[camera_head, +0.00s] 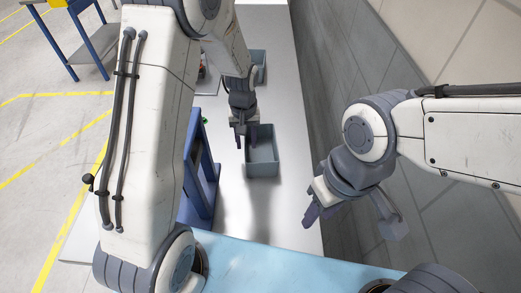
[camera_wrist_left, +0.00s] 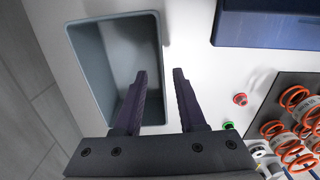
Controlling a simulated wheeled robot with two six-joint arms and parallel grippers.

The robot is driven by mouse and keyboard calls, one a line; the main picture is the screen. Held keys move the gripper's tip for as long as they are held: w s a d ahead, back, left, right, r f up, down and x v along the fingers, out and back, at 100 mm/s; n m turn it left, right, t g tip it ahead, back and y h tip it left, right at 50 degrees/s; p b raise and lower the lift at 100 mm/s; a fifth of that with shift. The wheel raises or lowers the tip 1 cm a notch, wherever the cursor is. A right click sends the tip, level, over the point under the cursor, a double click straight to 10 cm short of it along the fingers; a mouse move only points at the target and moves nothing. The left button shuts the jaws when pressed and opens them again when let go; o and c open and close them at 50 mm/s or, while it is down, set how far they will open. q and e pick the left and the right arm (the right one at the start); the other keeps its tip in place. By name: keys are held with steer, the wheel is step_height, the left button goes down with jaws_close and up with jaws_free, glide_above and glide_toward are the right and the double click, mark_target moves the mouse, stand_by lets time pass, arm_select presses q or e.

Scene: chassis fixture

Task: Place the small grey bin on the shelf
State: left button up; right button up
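A small grey bin (camera_head: 263,169) stands upright on the pale bench in the head view; it looks empty. It also fills the upper left of the left wrist view (camera_wrist_left: 85,60). My left gripper (camera_head: 240,138) is at the bin's left wall. In the left wrist view its fingers (camera_wrist_left: 160,72) are apart, one over the bin's inside and one outside, with the wall between them. I cannot tell whether they touch it. My right gripper (camera_head: 314,205) is in the air right of the bench, away from the bin; its finger gap is unclear. A blue frame (camera_head: 205,170), possibly the shelf, stands left of the bin.
A second grey bin (camera_head: 260,60) is farther back, partly hidden by my left arm. A dark panel with orange coils (camera_wrist_left: 295,100) and a red button (camera_wrist_left: 240,99) lie near the gripper. A grey wall (camera_head: 345,80) bounds the right. The bench in front of the bin is clear.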

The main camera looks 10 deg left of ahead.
mark_target(261, 150)
arm_select(q)
steer(key=f+p, duration=0.1)
steer(key=f, duration=0.3)
steer(key=shift+s+a+f+p, duration=0.15)
steer(key=shift+a+f+p, duration=0.05)
steer(key=shift+f+p, duration=0.2)
steer(key=shift+f, duration=0.3)
jaws_close()
stand_by(0.8)
